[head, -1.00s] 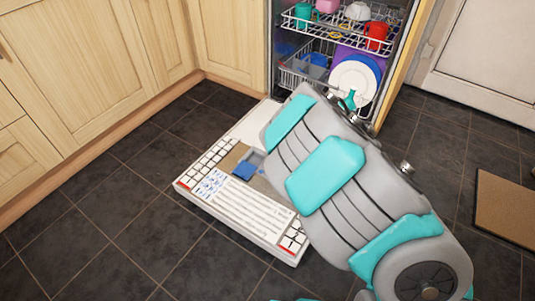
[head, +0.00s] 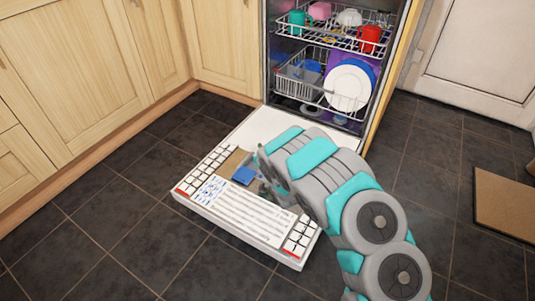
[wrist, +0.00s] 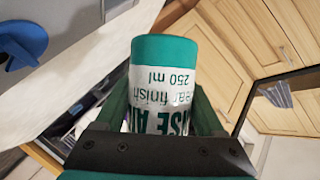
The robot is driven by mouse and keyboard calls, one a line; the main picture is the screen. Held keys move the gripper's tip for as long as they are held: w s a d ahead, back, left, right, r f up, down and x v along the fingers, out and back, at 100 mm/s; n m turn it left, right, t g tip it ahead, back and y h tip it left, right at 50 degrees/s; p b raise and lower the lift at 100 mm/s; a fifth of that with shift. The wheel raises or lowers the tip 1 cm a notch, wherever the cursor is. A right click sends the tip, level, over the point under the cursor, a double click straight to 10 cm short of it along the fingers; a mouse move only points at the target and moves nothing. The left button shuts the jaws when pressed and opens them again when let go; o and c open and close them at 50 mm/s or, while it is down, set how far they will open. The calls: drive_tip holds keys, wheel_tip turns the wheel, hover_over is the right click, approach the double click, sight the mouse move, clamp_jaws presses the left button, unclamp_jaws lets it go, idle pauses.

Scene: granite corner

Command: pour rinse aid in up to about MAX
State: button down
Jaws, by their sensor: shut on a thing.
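My gripper (wrist: 163,100) is shut on the rinse aid bottle (wrist: 165,50), teal-green with a white label reading "250 ml". In the wrist view the label is upside down and the bottle's flat teal end points up the picture; its other end is hidden. In the head view my arm hides the gripper and bottle over the open dishwasher door (head: 228,203). The dispenser's blue flap (head: 243,175) shows left of my arm, standing open. The dispenser opening and any MAX mark are mostly hidden. A blue part (wrist: 22,35) shows at upper left in the wrist view.
Behind the door, the lower rack (head: 300,80) holds plates and the upper rack (head: 330,35) holds cups. Wooden cupboards (head: 75,70) stand on the left. A brown mat (head: 505,208) lies at the right. The dark tiled floor is clear in front.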

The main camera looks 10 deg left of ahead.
drive_tip(key=shift+s+a+f+m+y+b, duration=0.15)
drive_tip(key=shift+a+f+m+y, duration=0.15)
drive_tip(key=shift+f, duration=0.4)
drive_tip(key=shift+w+a+f+m+y+b, duration=0.1)
drive_tip(key=shift+a+f+m, duration=0.1)
drive_tip(key=shift+f+m, duration=0.4)
drive_tip(key=shift+s+a+f+m+y+b, duration=0.15)
drive_tip(key=shift+a+f+m+y, duration=0.1)
drive_tip(key=shift+f, duration=0.6)
drive_tip(key=shift+a+f+m+t, duration=0.3)
drive_tip(key=shift+a+f+m, duration=0.05)
drive_tip(key=shift+f, duration=0.25)
drive_tip(key=shift+r+p, duration=0.15)
drive_tip(key=shift+p, duration=0.2)
drive_tip(key=shift+a+f+m+y+p, duration=0.1)
drive_tip(key=shift+f+m+y+p, duration=0.15)
drive_tip(key=shift+m+y+p, duration=0.4)
drive_tip(key=shift+a+p, duration=0.15)
drive_tip(key=shift+p, duration=0.75)
drive_tip(key=shift+s+f+m+t+p, duration=0.1)
drive_tip(key=shift+f+m+t+p, duration=0.25)
drive_tip(key=shift+m+p, duration=0.25)
drive_tip(key=shift+a+m+p, duration=0.1)
drive_tip(key=shift+m+p, duration=0.15)
drive_tip(key=shift+p, duration=0.3)
drive_tip(key=shift+f, duration=0.1)
